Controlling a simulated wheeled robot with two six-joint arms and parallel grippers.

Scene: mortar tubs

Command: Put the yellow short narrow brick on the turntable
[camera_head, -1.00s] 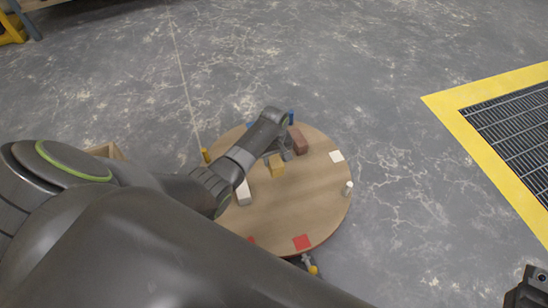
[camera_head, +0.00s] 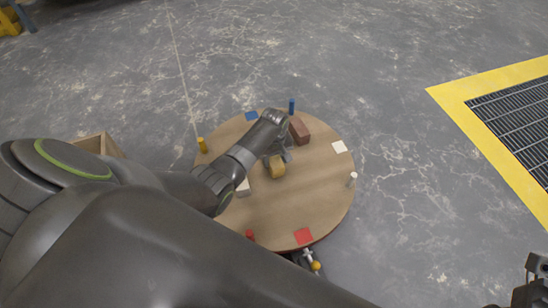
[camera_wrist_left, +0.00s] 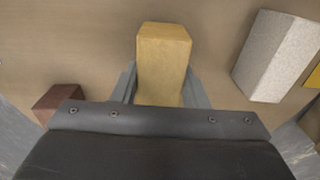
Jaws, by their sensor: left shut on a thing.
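The yellow brick (camera_head: 277,168) is at the middle of the round wooden turntable (camera_head: 305,205) in the head view. My left gripper (camera_head: 283,157) is shut on it. In the left wrist view the yellow brick (camera_wrist_left: 163,58) stands between the two grey fingers (camera_wrist_left: 162,90), and its far end points away from the palm. I cannot tell whether the brick touches the turntable top. My left forearm hides part of the turntable's left side. My right gripper (camera_head: 530,287) shows only partly at the bottom right corner, and its jaws are unclear.
A red-brown brick (camera_head: 299,130) and a partly hidden white-grey brick (camera_head: 243,188) are on the turntable. Blue (camera_head: 291,105), yellow (camera_head: 202,145), white (camera_head: 352,179) and red (camera_head: 250,235) pegs stand near its rim. A yellow-framed floor grate (camera_head: 470,97) lies right.

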